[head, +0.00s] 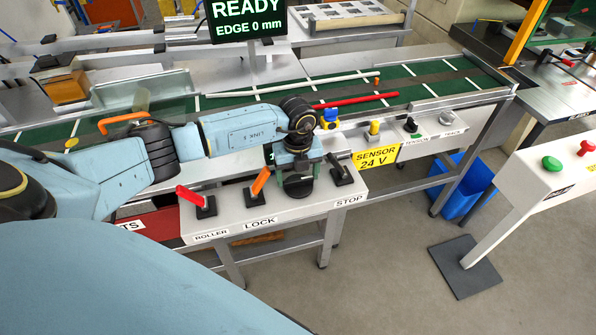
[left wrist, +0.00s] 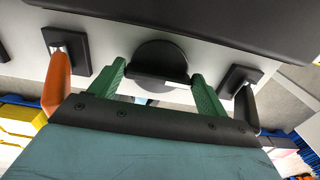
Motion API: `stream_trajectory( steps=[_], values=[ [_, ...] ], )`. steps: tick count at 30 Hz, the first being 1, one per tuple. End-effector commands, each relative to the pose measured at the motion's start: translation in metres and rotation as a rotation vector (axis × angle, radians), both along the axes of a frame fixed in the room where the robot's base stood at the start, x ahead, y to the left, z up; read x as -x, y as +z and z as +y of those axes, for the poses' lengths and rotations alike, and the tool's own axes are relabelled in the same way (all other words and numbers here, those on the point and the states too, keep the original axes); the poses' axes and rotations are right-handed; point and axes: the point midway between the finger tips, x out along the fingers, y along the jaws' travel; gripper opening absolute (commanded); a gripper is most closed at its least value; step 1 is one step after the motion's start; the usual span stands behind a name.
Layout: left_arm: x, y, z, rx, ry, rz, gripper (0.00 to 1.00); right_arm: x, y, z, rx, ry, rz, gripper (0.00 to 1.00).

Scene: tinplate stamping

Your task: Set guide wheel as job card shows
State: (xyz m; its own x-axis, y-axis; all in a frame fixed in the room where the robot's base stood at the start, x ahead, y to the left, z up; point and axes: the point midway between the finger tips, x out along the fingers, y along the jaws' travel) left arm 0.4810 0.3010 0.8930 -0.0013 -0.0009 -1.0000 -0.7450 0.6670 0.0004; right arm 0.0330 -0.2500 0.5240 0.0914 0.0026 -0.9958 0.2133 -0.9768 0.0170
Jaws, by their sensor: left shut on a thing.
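A black round wheel (left wrist: 158,58) with a raised bar across it sits on the white panel in the left wrist view. My left gripper (head: 298,186) points down at the panel between the orange LOCK lever (head: 261,182) and the black STOP lever (head: 339,168). Its green fingers (left wrist: 160,88) are shut on the wheel's bar, one at each end. In the head view the gripper covers most of the wheel, so its setting cannot be read. A display (head: 247,20) reads READY, EDGE 0 mm. I cannot make out a job card. My right gripper is not in view.
A red ROLLER lever (head: 195,199) stands left of the LOCK lever. Behind the panel runs a green conveyor (head: 345,90) with a red bar (head: 355,101) over it. A yellow SENSOR 24 V label (head: 376,157) is to the right. A button console (head: 545,180) stands far right.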

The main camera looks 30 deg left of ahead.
Motion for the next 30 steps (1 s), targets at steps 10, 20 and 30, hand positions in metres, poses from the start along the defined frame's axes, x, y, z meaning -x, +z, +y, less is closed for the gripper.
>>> stream_trajectory(
  steps=[10, 20, 30],
  values=[
    [-0.0021, 0.0024, 0.0019, -0.003, 0.028, -0.006, 0.54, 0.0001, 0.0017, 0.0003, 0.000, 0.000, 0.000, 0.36],
    [-0.0020, 0.0023, 0.0017, -0.003, 0.026, -0.006, 0.85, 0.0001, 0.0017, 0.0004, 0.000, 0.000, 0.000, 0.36],
    [-0.0016, 0.0090, 0.0009, 0.000, 0.024, -0.004, 0.85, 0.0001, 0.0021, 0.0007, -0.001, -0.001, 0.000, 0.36]
  ],
)
